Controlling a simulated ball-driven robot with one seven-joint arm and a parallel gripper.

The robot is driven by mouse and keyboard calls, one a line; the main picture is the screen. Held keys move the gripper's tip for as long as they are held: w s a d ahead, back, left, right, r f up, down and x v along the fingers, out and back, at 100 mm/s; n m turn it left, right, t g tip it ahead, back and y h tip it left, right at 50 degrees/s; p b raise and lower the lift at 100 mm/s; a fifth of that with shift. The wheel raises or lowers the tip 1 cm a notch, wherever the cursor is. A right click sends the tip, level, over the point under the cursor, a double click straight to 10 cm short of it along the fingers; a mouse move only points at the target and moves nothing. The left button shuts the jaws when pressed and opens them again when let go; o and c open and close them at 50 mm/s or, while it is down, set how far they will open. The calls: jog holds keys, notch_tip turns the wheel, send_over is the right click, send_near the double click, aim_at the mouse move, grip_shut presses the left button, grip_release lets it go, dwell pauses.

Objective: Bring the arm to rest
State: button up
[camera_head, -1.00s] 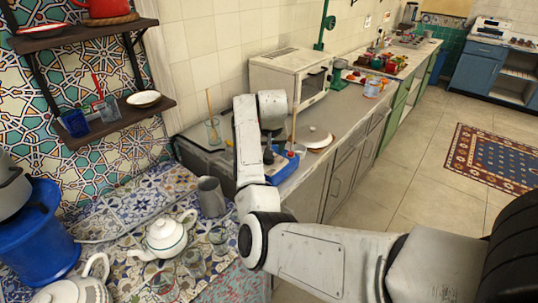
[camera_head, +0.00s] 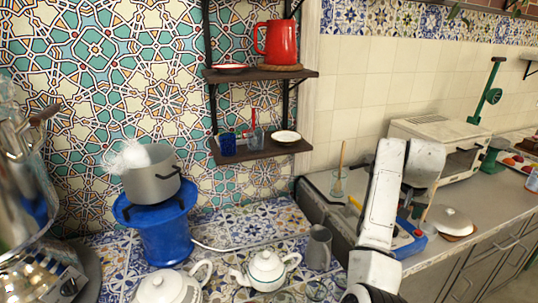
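My white arm (camera_head: 384,195) rises from the bottom edge at the right of centre, bent at its top joint above the grey counter. My gripper hangs behind the forearm, mostly hidden, and its fingers cannot be made out. A blue tray (camera_head: 410,242) with small items shows partly behind the arm. A white teapot (camera_head: 265,270) and a second white pot (camera_head: 168,287) stand on the tiled counter to the left of the arm. A grey metal jug (camera_head: 318,248) stands close to the arm's left side.
A grey pot (camera_head: 152,182) sits on a blue stand (camera_head: 163,238); white steam rises from it. A metal samovar (camera_head: 28,200) fills the left edge. Shelves (camera_head: 262,75) hold a red pot (camera_head: 275,42). A white microwave (camera_head: 440,145) and a lidded dish (camera_head: 452,222) are at right.

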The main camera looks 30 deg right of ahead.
jog(key=s+a+f+n, duration=0.3)
jog(key=s+a+f, duration=0.1)
jog(key=a+f, duration=0.45)
jog(key=s+a+f+n, duration=0.3)
jog(key=s+a+f, duration=0.1)
jog(key=a+f, duration=0.5)
jog(key=s+a+f+n+y, duration=0.1)
jog(key=s+a+f+n, duration=0.1)
jog(key=s+a, duration=0.5)
jog(key=s+a+f+n+g+y, duration=0.1)
jog(key=s+a+f+n+y, duration=0.1)
jog(key=s+a, duration=0.5)
jog(key=a+n, duration=0.1)
jog(key=a, duration=0.3)
jog(key=shift+s+a+f+y, duration=0.25)
jog(key=shift+a+y, duration=0.05)
jog(key=shift+a, duration=0.05)
jog(key=shift+c, duration=0.3)
